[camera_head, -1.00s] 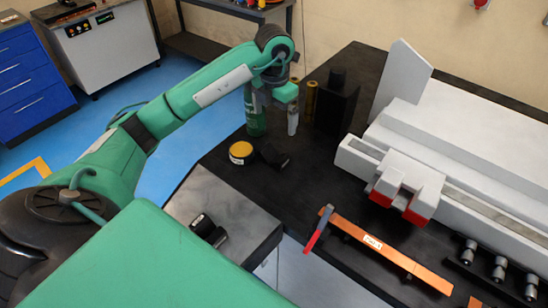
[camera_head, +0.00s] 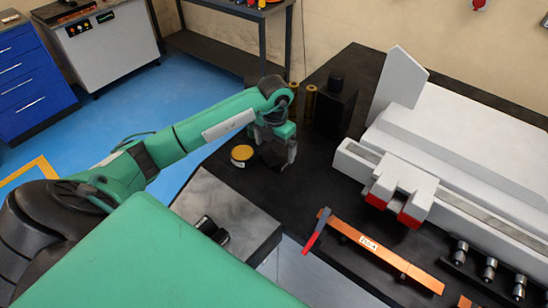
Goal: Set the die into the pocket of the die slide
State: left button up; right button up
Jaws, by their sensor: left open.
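My left gripper (camera_head: 278,158) is open and points down over the black bench top. Its fingers are at a dark object (camera_head: 272,156), probably the die, which the gripper partly covers; I cannot tell whether they touch it. The white bending machine stands at the right. Its front carries a white block with two red-faced prongs and a gap between them (camera_head: 401,190), perhaps the die slide and its pocket. I see nothing seated in that gap. My right gripper is out of view.
A yellow-topped round item (camera_head: 241,154) lies left of the gripper. A black box (camera_head: 335,106) and brass cylinders (camera_head: 310,102) stand behind it. A copper bar (camera_head: 380,250) and red-handled tool (camera_head: 317,231) lie in front. Several metal pins (camera_head: 490,268) stand front right.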

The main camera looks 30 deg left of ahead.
aim_at(275, 161)
pick_arm(q)
notch_tip(275, 161, down, 3)
jog(key=shift+w+p, duration=0.1)
jog(key=shift+p, duration=0.65)
jog(key=shift+f, duration=0.3)
jog(key=c, duration=1.6)
jog(key=shift+w, duration=0.1)
jog(key=c, duration=0.3)
jog(key=shift+r, duration=0.15)
